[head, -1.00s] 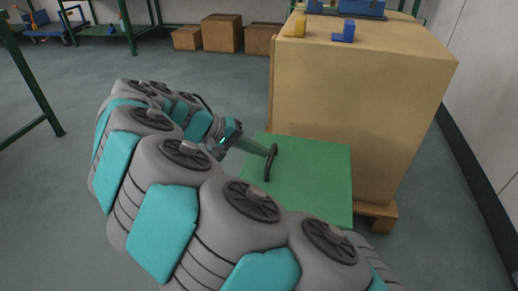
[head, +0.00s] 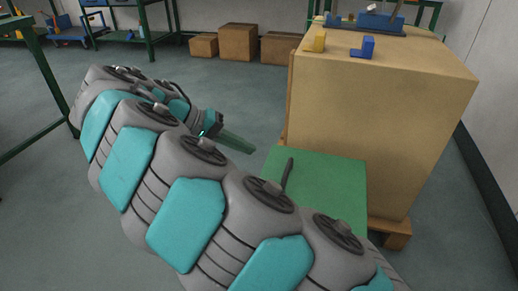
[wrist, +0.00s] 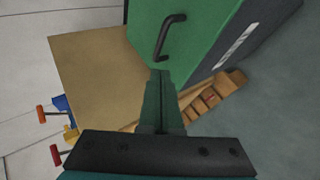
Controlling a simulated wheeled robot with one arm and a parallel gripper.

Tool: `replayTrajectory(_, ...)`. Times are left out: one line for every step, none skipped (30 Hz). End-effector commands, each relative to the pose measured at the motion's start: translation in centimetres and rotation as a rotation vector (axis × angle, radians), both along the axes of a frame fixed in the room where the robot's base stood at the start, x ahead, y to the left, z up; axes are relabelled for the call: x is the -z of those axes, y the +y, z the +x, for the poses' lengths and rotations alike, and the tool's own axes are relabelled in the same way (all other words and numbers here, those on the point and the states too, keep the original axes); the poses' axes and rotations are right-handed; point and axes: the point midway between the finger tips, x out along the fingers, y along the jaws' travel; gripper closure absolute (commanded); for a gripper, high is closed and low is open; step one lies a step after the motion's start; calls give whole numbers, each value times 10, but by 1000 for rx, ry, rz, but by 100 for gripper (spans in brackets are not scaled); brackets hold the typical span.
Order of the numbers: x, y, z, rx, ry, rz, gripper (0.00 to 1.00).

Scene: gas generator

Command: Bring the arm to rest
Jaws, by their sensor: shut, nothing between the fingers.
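My gripper (head: 238,143) is shut and empty. In the head view it hangs in the air at the middle, left of the green box (head: 335,185), its fingers pointing right and down. In the wrist view my gripper (wrist: 161,75) has its fingers together, with the green box (wrist: 185,50) beyond them. The dark handle (head: 287,174) stands on the box's top, apart from the fingers, and it also shows in the wrist view (wrist: 167,37). My arm covers the lower part of the box in the head view.
A large tan block (head: 375,125) on a wooden pallet (head: 392,240) stands behind the green box. A yellow part (head: 319,43) and a blue part (head: 364,48) lie on its top. Cardboard boxes (head: 238,43) and green shelving stand at the back.

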Motion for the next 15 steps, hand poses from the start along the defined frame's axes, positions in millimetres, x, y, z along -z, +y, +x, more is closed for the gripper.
replayTrajectory(-3,6,-1,-1,2,1,100)
replayTrajectory(-5,9,-1,-2,4,1,100)
replayTrajectory(-6,13,-1,-2,5,1,100)
replayTrajectory(-7,16,-1,-2,5,1,100)
replayTrajectory(-7,18,-1,-3,3,1,100)
replayTrajectory(-8,21,-2,-3,2,2,100)
replayTrajectory(-8,22,-2,-3,2,2,100)
replayTrajectory(-8,23,-2,-3,2,2,100)
replayTrajectory(-8,25,-2,-2,3,2,100)
replayTrajectory(-8,25,-2,-1,2,2,100)
replayTrajectory(-9,26,-2,-1,2,1,100)
replayTrajectory(-9,26,-2,-1,1,1,100)
replayTrajectory(-9,25,-3,1,1,1,100)
replayTrajectory(-10,24,-3,3,1,2,100)
replayTrajectory(-12,20,-3,9,0,6,100)
